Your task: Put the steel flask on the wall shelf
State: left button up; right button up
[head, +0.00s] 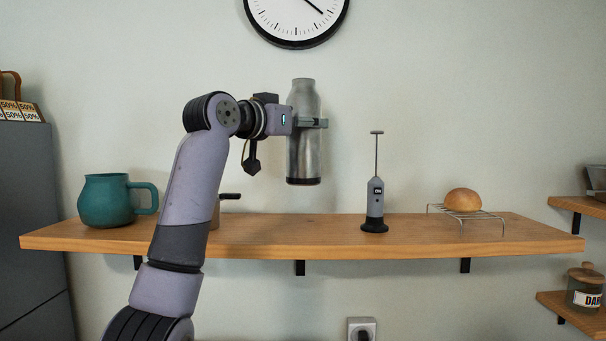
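The steel flask (304,156) is a brushed metal cylinder with a narrower top and a dark base band, upright in the head view. My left gripper (314,123), whose arm comes in from the left, is shut on its upper body. The flask's base appears above the top of the wall shelf (300,238), with a gap between them in the picture. The shelf is a long wooden board on dark brackets. My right gripper is not in view.
A teal jug (104,201) stands at the shelf's left end. A handled object (227,199) is partly hidden behind my arm. A milk frother (375,198) and a bun (463,199) on a wire rack (480,215) stand to the right. Bare shelf shows below the flask. A clock (297,15) hangs above.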

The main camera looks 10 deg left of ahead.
aim_at(304, 172)
pick_arm(q)
jog(key=f, duration=0.2)
jog(key=w+f, duration=0.1)
jog(key=f, duration=0.2)
jog(key=shift+d+p, duration=0.15)
jog(key=shift+p, duration=0.25)
jog(key=shift+s+f, duration=0.2)
jog(key=shift+f, duration=0.05)
jog(key=shift+s+a+f, duration=0.2)
jog(key=shift+a, duration=0.05)
jog(key=f, duration=0.1)
jog(key=f+p, duration=0.1)
jog(key=f, duration=0.1)
jog(key=shift+w+d+f, duration=0.15)
jog(key=shift+d+f, duration=0.05)
jog(key=shift+f, duration=0.1)
jog(key=shift+a, duration=0.1)
jog(key=shift+f, duration=0.15)
jog(key=o, duration=1.7)
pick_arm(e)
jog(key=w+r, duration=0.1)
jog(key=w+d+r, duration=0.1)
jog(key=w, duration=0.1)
